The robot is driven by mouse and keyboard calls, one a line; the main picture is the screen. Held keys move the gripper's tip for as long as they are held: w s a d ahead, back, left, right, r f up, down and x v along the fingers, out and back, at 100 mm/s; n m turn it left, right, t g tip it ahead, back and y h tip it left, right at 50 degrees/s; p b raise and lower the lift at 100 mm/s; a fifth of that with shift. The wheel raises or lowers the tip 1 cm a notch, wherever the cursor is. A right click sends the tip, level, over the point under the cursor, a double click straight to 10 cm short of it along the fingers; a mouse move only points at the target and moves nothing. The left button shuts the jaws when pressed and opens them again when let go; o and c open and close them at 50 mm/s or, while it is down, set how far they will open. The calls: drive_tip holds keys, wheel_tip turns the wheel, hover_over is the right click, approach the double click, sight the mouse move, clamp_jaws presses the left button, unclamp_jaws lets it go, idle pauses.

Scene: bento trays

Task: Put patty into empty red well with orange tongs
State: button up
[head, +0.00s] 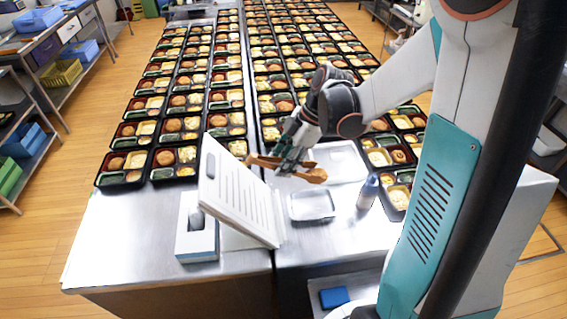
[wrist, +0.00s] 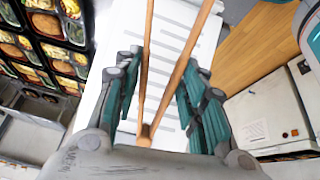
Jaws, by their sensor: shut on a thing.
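My gripper (head: 290,160) is shut on the orange-brown tongs (head: 262,161), held above the steel table near its front. In the wrist view the tongs (wrist: 147,65) show two spread arms running up from a joined end low between my fingers. The tong tips are hard to make out, and I cannot tell whether they hold anything. Brown round patties (head: 116,163) sit in compartments of many black bento trays (head: 104,181), some with red wells. I cannot clearly pick out an empty red well; my arm hides part of the right-hand rows.
A tilted white slotted board (head: 238,200) stands left of my gripper, close to the tongs. A white box (head: 197,243) is beside it. A small metal tray (head: 311,205), a white tray (head: 345,165) and a bottle (head: 368,192) stand right. The front left table corner is clear.

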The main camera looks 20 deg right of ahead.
wheel_tip(320, 180, up, 6)
drive_tip(key=p, duration=0.3)
drive_tip(key=shift+r+p, duration=0.15)
drive_tip(key=shift+p, duration=0.15)
